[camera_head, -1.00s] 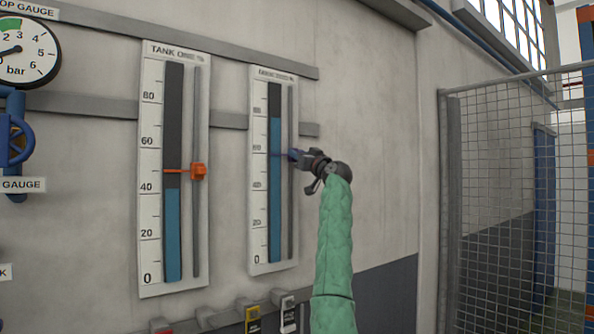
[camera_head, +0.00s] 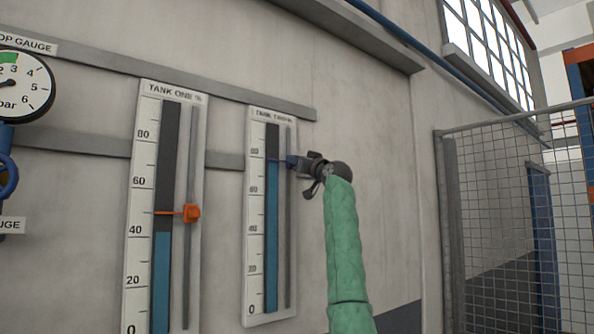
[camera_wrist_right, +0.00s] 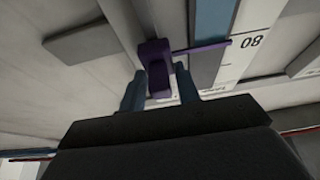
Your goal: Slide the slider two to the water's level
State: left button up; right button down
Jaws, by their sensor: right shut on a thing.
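The tank two gauge (camera_head: 285,318) is a white scale board with a blue water column (camera_head: 271,240) and a grey rail (camera_head: 289,230). My right gripper (camera_head: 296,162) is shut on slider two, with a finger on each side in the right wrist view (camera_wrist_right: 160,88). The slider's pointer (camera_wrist_right: 200,47) lies at the line between blue water and dark column, a little below 80. My left gripper is not in view.
The tank one gauge (camera_head: 138,215) stands to the left, with an orange slider (camera_head: 191,213) above its water top. A round dial gauge (camera_head: 22,88) is at far left. A wire mesh fence (camera_head: 520,220) stands on the right. Grey wall bars run behind the gauges.

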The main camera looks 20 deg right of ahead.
jog(key=shift+r, duration=0.3)
jog(key=c, duration=1.3)
grip_release()
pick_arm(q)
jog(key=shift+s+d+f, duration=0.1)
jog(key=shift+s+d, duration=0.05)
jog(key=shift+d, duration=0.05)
pick_arm(e)
jog(key=shift+f, duration=0.1)
jog(key=shift+s+d+f, duration=0.1)
jog(key=shift+s, duration=0.1)
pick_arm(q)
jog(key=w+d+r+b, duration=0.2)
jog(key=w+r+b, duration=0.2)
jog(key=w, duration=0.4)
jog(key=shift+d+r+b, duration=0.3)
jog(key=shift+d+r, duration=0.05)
pick_arm(e)
jog(key=shift+v, duration=3.65)
